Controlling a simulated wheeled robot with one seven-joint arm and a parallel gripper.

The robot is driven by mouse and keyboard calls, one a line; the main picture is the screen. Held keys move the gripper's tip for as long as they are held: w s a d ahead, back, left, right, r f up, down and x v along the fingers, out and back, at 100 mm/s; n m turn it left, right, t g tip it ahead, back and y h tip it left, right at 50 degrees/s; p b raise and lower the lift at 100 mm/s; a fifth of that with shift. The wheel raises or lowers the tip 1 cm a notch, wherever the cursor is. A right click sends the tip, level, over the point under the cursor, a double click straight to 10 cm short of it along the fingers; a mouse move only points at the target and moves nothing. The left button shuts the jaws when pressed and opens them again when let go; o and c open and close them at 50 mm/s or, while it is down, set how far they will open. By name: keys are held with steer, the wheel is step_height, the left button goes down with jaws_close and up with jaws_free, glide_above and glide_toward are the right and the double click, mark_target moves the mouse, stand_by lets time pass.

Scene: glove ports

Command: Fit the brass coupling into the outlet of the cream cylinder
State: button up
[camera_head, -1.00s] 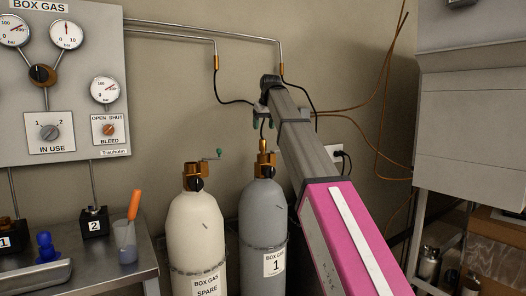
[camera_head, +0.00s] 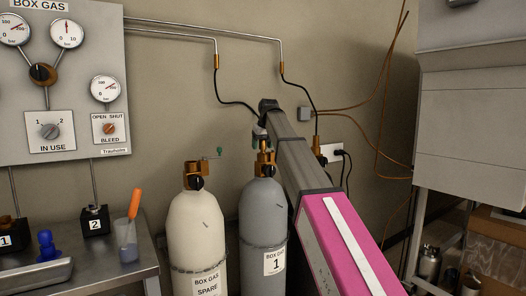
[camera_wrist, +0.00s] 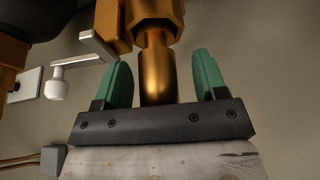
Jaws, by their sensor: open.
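The cream cylinder (camera_head: 196,230), marked BOX GAS SPARE, stands upright with a brass valve (camera_head: 193,172) on top. My gripper (camera_head: 262,135) is above the grey cylinder's valve, partly hidden by my arm. In the wrist view my gripper (camera_wrist: 162,75) is open, its green fingers on either side of a brass coupling (camera_wrist: 157,72). A gap shows between the coupling and each finger. The coupling's hex part lies beyond the fingertips. In the head view brass (camera_head: 263,145) shows just under my gripper, above the grey cylinder. Another brass fitting (camera_head: 317,146) hangs on a hose right of my arm.
The grey cylinder (camera_head: 263,215), marked 1, stands beside the cream one. A lever with a green knob (camera_head: 219,151) sticks out from the cream cylinder's valve. Black hoses (camera_head: 235,102) hang from wall pipes. A metal bench (camera_head: 110,275) is at left, a gauge panel (camera_head: 75,120) above it.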

steer(key=shift+f, duration=0.1)
steer(key=c, duration=1.2)
steer(key=shift+o, duration=0.2)
